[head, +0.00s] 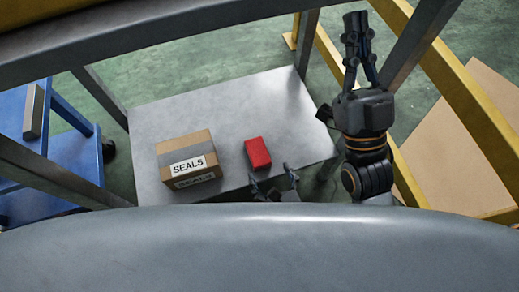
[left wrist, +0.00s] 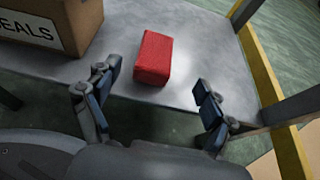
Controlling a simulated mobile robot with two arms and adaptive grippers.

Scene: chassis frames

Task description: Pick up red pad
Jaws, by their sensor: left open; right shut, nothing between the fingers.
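The red pad (head: 258,153) is a small red block lying on a grey metal table (head: 225,110), right of the cardboard box. My left gripper (head: 272,177) is open and empty at the table's near edge, just in front of the pad. In the left wrist view the pad (left wrist: 154,57) lies beyond and between the spread fingers of this gripper (left wrist: 155,78), apart from both. My right gripper (head: 356,40) is shut and empty, pointing up the picture to the right of the table.
A cardboard box labelled SEALS (head: 186,145) stands on the table left of the pad; it also shows in the left wrist view (left wrist: 75,15). Grey and yellow frame beams (head: 470,105) surround the table. A blue stand (head: 75,170) is at the left. The table's far part is clear.

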